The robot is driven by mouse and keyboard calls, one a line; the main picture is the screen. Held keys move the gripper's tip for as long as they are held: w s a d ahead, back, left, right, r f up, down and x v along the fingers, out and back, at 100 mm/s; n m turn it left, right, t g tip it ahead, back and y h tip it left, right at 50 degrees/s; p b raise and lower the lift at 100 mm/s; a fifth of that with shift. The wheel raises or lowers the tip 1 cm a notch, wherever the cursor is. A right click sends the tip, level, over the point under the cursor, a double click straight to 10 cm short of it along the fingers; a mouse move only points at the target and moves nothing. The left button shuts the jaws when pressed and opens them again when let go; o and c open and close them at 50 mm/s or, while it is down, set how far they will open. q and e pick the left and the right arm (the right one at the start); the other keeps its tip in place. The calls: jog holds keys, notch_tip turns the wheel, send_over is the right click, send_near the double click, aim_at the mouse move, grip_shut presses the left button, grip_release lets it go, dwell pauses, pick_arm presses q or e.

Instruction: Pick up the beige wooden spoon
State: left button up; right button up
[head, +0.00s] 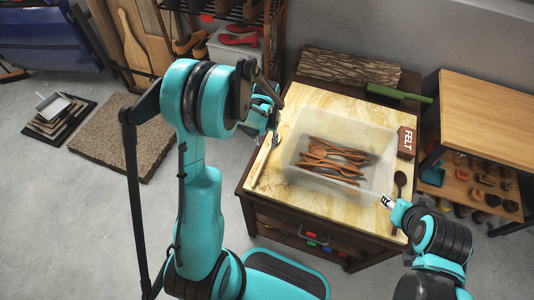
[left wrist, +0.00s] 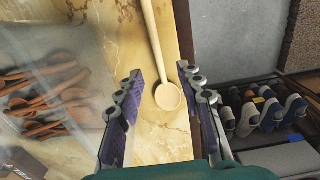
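The beige wooden spoon (head: 261,164) lies on the left edge of the marble-topped cabinet, beside the clear bin. In the left wrist view its round bowl (left wrist: 168,97) shows between my left gripper's fingers, with the handle running up the picture. My left gripper (head: 274,130) is at the spoon's far end; in the left wrist view its fingers (left wrist: 164,108) are spread, one on each side of the bowl, with gaps. Contact height cannot be told. My right gripper (head: 387,202) is at the cabinet's right side; its opening is too small to read.
A clear bin (head: 376,192) holds several brown wooden spoons. A dark spoon (head: 399,185) lies right of it, near a brown FELT block (head: 406,142). A bark slab (head: 348,69) and green-handled tool (head: 398,94) lie behind. A shoe rack (left wrist: 262,112) stands beside the cabinet.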

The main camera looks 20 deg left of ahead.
aim_at(267, 152)
pick_arm(q)
notch_tip(267, 152, down, 7)
jog(key=b, duration=0.3)
jog(key=shift+w+d+r, duration=0.1)
jog(key=shift+r, duration=0.1)
jog(key=shift+c, duration=0.6)
grip_shut()
